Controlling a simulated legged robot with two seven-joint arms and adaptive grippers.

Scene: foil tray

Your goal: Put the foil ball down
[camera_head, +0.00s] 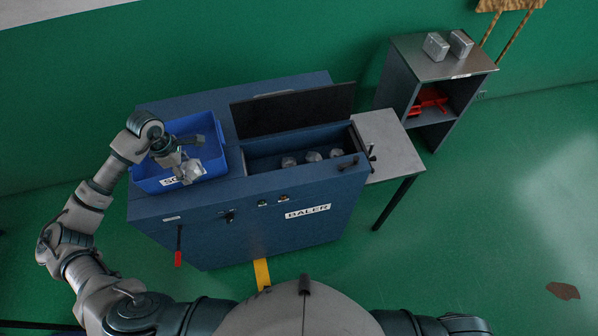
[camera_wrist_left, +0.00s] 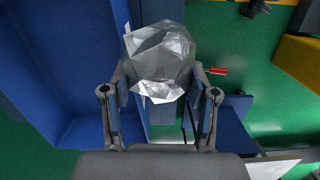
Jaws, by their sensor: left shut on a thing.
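My left gripper (camera_head: 180,166) is shut on a crumpled silver foil ball (camera_head: 190,171) over the front part of the blue bin (camera_head: 208,123). In the left wrist view the foil ball (camera_wrist_left: 158,62) sits between the two fingertips of the gripper (camera_wrist_left: 160,95), with the blue bin (camera_wrist_left: 45,90) to its left. The ball covers part of the bin's front label. The baler (camera_head: 255,228) has its lid (camera_head: 293,110) raised. Several foil balls (camera_head: 312,156) lie in its open chamber. My right gripper is not in view.
A grey side table (camera_head: 388,146) adjoins the baler's right end. A shelf unit (camera_head: 440,66) at the back right holds two silver blocks (camera_head: 448,45) on top and a red object (camera_head: 430,98) below. A red-handled lever (camera_head: 179,258) hangs on the baler's front.

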